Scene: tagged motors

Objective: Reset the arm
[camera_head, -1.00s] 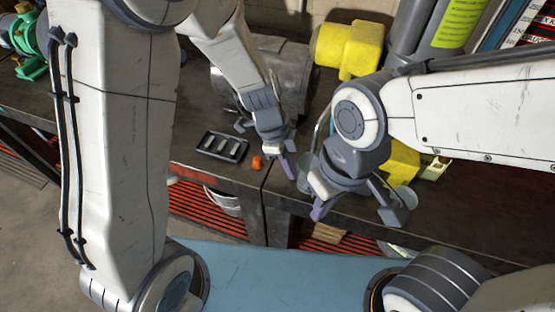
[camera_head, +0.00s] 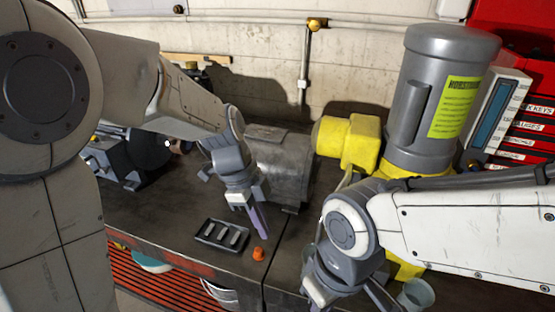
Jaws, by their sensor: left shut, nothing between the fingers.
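My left gripper (camera_head: 260,222) reaches in from the left over the workbench (camera_head: 180,215). Its purple-grey fingers are shut with nothing between them, pointing down just above and beside a small orange part (camera_head: 259,254). A dark tray (camera_head: 222,235) with several light slots or pieces lies to the left of the fingers, apart from them. My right gripper (camera_head: 340,285) is at the bottom edge, right of the middle. Its fingertips are cut off by the frame, so its opening cannot be judged.
A tall grey motor (camera_head: 438,95) with a yellow label and a yellow block (camera_head: 348,142) stand at the back right. Dark bench top shows left of the tray.

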